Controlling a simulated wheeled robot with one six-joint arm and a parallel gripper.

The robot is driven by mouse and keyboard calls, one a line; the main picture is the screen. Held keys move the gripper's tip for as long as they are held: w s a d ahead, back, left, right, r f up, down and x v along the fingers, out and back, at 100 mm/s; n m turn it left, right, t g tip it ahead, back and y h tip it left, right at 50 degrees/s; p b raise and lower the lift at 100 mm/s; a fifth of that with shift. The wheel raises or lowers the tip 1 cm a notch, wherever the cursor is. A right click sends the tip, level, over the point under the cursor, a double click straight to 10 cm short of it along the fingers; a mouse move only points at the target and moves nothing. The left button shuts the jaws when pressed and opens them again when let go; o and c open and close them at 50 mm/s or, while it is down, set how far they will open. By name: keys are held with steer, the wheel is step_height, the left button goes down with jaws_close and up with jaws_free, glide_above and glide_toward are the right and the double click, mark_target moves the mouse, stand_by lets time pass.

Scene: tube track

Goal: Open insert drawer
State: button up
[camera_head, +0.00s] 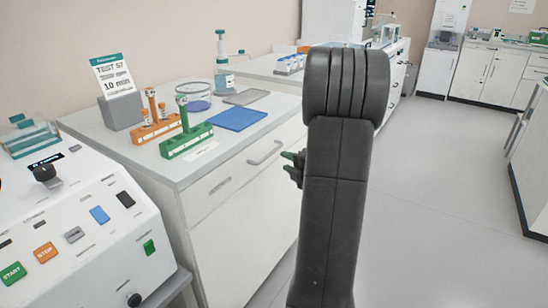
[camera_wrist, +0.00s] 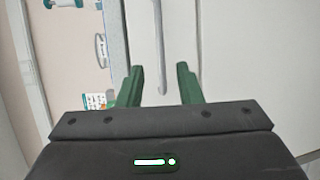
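A white cabinet has two drawer fronts side by side under its grey top. The left drawer's handle (camera_head: 220,185) and the right drawer's handle (camera_head: 265,153) are horizontal grey bars. Both drawers look shut. In the wrist view my gripper (camera_wrist: 159,78) is open, and a grey bar handle (camera_wrist: 160,45) runs lengthwise between the two green fingers. I cannot tell how far the fingers reach around it. Which drawer is the insert drawer is not marked.
On the cabinet top stand an orange rack (camera_head: 157,129), a green rack (camera_head: 187,142), a blue mat (camera_head: 236,119) and a sign (camera_head: 116,80). A white machine with buttons (camera_head: 75,235) is at front left. The floor (camera_head: 430,180) to the right is clear.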

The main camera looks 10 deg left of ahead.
steer(key=x, duration=0.8)
steer(key=shift+w+a, duration=0.25)
steer(key=shift+f, duration=0.1)
jaws_close()
